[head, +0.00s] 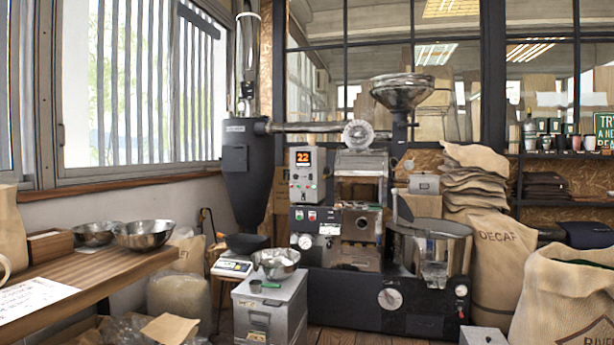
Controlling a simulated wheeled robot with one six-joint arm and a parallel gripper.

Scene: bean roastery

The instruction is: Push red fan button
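A dark coffee roaster (340,285) stands in the middle of the head view. Its control box (305,187) is upright at the machine's upper left and has an orange display reading 22 (303,158), with small knobs or buttons below it. A black front panel (325,228) under the box carries small red and green buttons (305,215) side by side. Their labels are too small to read, so I cannot tell which one is the fan button. Nothing covers these controls. My gripper is not in view.
A grey metal cabinet (262,318) stands front left of the roaster, bearing a steel bowl (276,262). A digital scale (232,268) is beside it. A wooden bench (110,272) runs along the left. Burlap sacks (565,298) stand at the right.

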